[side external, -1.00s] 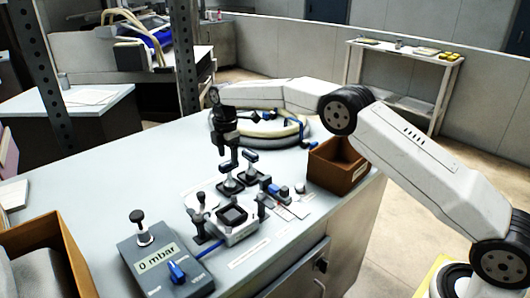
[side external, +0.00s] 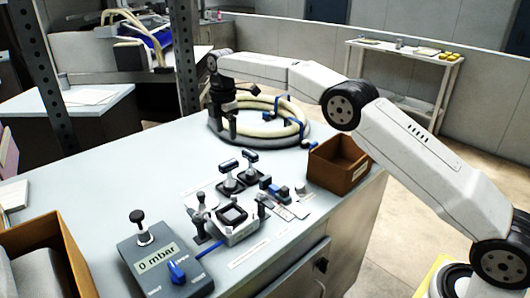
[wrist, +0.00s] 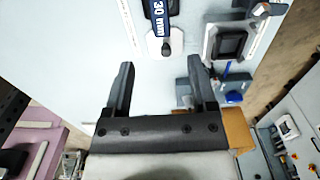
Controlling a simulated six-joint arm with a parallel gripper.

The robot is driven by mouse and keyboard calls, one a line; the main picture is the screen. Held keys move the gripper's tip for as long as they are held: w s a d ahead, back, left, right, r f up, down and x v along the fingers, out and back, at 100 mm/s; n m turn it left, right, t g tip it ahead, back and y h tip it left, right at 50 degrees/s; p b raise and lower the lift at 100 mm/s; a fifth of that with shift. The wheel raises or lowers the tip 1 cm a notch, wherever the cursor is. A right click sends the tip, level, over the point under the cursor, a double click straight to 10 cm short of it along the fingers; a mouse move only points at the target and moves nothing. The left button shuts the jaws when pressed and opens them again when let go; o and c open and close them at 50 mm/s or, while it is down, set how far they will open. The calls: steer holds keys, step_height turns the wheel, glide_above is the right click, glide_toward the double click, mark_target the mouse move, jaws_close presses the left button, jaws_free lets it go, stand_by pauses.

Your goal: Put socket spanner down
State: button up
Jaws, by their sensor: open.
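Two T-handled tools, a front one (side external: 229,166) and a rear one (side external: 251,158), stand upright on dark square pads on the bench in the side external view. I take one for the socket spanner but cannot tell which. My gripper (side external: 226,131) is behind and apart from both, pointing down, open and empty. In the wrist view, my gripper (wrist: 161,62) has its two fingers spread with only bench between them. A tool with a blue "30" label (wrist: 160,18) is beyond the fingertips, cut by the top edge.
A coiled hose ring (side external: 290,128) lies just right of my gripper. A brown open box (side external: 338,166) stands at the bench's right edge. A clamp fixture (side external: 235,232) and a "0 mbar" gauge box (side external: 160,262) are in front. The bench left of the tools is clear.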

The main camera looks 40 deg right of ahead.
steer(key=shift+s, duration=0.1)
stand_by(0.3)
steer(key=s+d+f+m+t, duration=0.1)
steer(key=s+f+m, duration=0.2)
steer(key=s+m, duration=0.3)
steer(key=s+d+f+m, duration=0.1)
steer(key=s+f+m, duration=0.2)
steer(key=s, duration=1.4)
steer(key=s+d+f+m+t, duration=0.1)
steer(key=s+f+m, duration=0.2)
steer(key=s+m, duration=0.6)
steer(key=s, duration=0.3)
steer(key=shift+d+f+t, duration=0.3)
steer(key=shift+d, duration=0.1)
steer(key=shift+w, duration=0.2)
steer(key=shift+c, duration=0.2)
step_height(320, 180, up, 2)
steer(key=g, duration=0.3)
glide_above(285, 188)
steer(key=shift+f, duration=0.15)
steer(key=shift+f, duration=3.75)
